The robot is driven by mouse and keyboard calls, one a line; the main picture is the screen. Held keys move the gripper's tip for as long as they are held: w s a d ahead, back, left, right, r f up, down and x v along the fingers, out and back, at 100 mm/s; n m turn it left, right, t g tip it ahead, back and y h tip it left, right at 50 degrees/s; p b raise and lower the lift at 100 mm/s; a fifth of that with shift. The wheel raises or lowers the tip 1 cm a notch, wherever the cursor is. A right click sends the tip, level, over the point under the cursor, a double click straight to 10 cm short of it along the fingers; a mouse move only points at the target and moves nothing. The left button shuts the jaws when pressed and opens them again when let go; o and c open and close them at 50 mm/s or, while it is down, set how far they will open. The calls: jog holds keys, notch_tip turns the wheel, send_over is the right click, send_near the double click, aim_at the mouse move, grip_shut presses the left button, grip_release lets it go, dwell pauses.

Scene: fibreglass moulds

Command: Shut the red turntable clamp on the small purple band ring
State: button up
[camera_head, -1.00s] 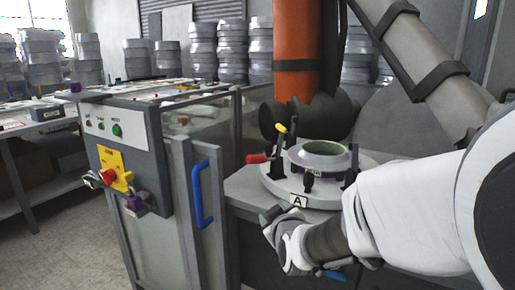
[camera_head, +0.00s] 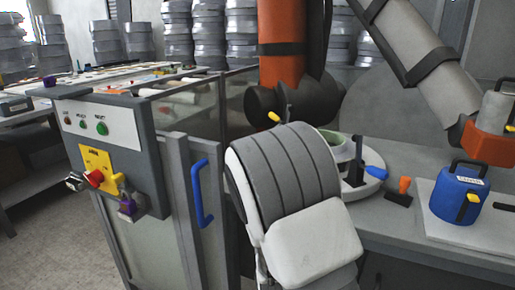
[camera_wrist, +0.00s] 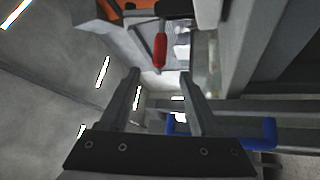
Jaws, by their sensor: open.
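The red clamp handle (camera_wrist: 160,50) shows in the wrist view, beyond and between my fingertips, with its end towards me. My gripper (camera_wrist: 159,73) is open and empty; the handle looks apart from both fingers. In the head view my arm hides the gripper, the red clamp and much of the turntable (camera_head: 374,182). The ring (camera_head: 341,146) on it is partly visible, pale green inside; its outer band is mostly hidden. A blue-handled clamp (camera_head: 374,158) stands at the ring's right and a yellow tip (camera_head: 274,116) shows left of my arm.
A cabinet with a blue door handle (camera_head: 202,194) and a control panel (camera_head: 102,125) stands left; the handle also shows in the wrist view (camera_wrist: 262,134). An orange-handled stamp (camera_head: 402,188) and a blue container (camera_head: 459,194) are right of the turntable. An orange column (camera_head: 282,40) rises behind.

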jog(key=b+x, duration=0.1)
jog(key=x, duration=1.4)
jog(key=shift+w+b, duration=0.25)
jog(key=shift+b, duration=0.1)
jog(key=shift+r, duration=0.1)
grip_shut()
dwell(0.6)
